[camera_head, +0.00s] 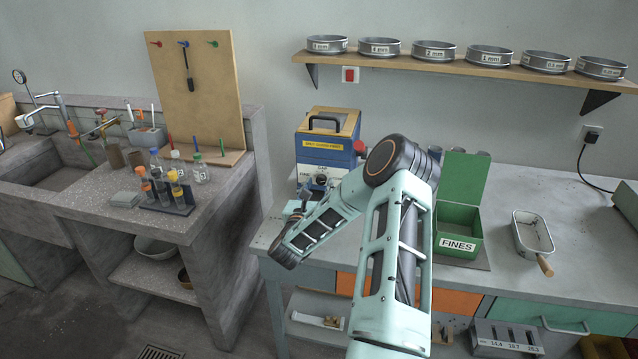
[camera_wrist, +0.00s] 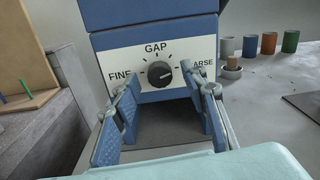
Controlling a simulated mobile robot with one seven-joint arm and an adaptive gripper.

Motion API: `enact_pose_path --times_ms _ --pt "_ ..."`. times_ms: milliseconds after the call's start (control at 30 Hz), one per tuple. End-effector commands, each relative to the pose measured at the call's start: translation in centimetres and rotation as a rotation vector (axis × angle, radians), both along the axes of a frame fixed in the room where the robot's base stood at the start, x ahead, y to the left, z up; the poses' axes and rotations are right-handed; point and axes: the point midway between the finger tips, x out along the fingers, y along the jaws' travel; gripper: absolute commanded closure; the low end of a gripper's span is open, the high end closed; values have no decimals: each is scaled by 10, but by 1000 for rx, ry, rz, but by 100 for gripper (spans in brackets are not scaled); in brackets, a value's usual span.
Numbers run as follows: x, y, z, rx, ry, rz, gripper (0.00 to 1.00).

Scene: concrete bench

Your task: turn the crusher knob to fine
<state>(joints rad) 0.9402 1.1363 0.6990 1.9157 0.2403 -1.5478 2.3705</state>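The crusher (camera_head: 327,138) is a blue box with a yellow label and a black top handle, at the back of the bench. In the wrist view its white panel (camera_wrist: 118,62) reads GAP, with FINE on the left and COARSE on the right, partly covered by a finger. The dark round knob (camera_wrist: 160,74) sits mid-panel; its light pointer mark seems to face right, towards COARSE. My gripper (camera_wrist: 160,88) is open and empty, its fingers on either side of the knob's line and apparently short of it. In the head view, my gripper (camera_head: 304,200) is partly hidden by the arm.
A green box marked FINES (camera_head: 458,243) stands right of my arm, with a metal pan (camera_head: 532,236) beyond it. Several small coloured cups (camera_wrist: 250,46) stand right of the crusher. A tube rack (camera_head: 166,200) is on the left counter. Sieves line the wall shelf (camera_head: 410,62).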

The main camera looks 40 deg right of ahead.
Motion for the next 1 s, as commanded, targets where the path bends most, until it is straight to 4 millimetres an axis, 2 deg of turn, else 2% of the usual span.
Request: enact_pose_path --times_ms 400,767,1000 --pt "6 -7 0 -1 0 2 60" --pt "6 -7 0 -1 0 1 99" --pt "6 -7 0 -11 11 2 100"
